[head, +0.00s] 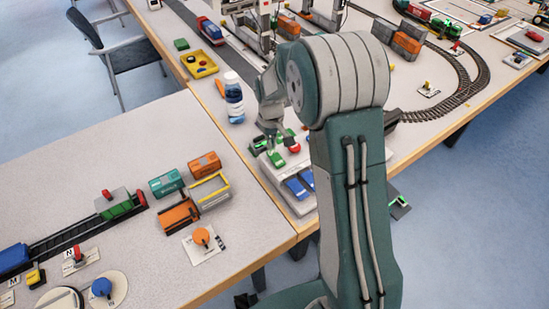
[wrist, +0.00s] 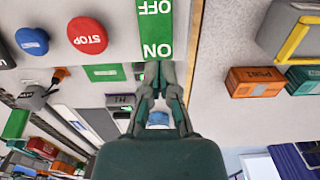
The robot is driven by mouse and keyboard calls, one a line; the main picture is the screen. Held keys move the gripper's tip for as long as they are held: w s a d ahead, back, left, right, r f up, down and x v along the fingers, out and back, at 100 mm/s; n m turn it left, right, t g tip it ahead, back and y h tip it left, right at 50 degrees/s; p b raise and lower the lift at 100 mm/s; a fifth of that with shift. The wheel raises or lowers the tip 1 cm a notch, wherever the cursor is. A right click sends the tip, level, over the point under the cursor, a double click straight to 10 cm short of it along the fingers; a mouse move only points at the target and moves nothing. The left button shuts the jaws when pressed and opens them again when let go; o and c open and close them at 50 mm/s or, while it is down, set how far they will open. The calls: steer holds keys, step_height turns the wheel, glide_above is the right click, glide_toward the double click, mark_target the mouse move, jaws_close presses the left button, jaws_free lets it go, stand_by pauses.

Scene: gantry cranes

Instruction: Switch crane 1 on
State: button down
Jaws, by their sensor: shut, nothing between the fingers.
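A green rocker switch (wrist: 155,28) marked OFF and ON fills the upper middle of the wrist view, with its lettering upside down. The ON end is nearest to my gripper (wrist: 159,70). My gripper is shut and empty, its fingertips just at the edge of the ON end. I cannot tell whether they touch it. A red STOP button (wrist: 87,35) and a blue button (wrist: 32,41) sit left of the switch on the same pale panel. In the head view my gripper (head: 271,140) points down over the control panel (head: 299,208). No crane number is readable.
A blue-and-white bottle (head: 234,98) stands left of my gripper. Orange (head: 204,164) and teal (head: 167,183) containers lie on the near table. A yellow tray (head: 200,66) and the gantry cranes (head: 240,8) are further back.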

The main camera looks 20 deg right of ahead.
mark_target(272, 152)
steer(key=shift+d, duration=0.2)
steer(key=shift+a+f, duration=0.1)
stand_by(0.4)
steer(key=shift+f, duration=1.35)
stand_by(0.7)
steer(key=shift+r, duration=3.55)
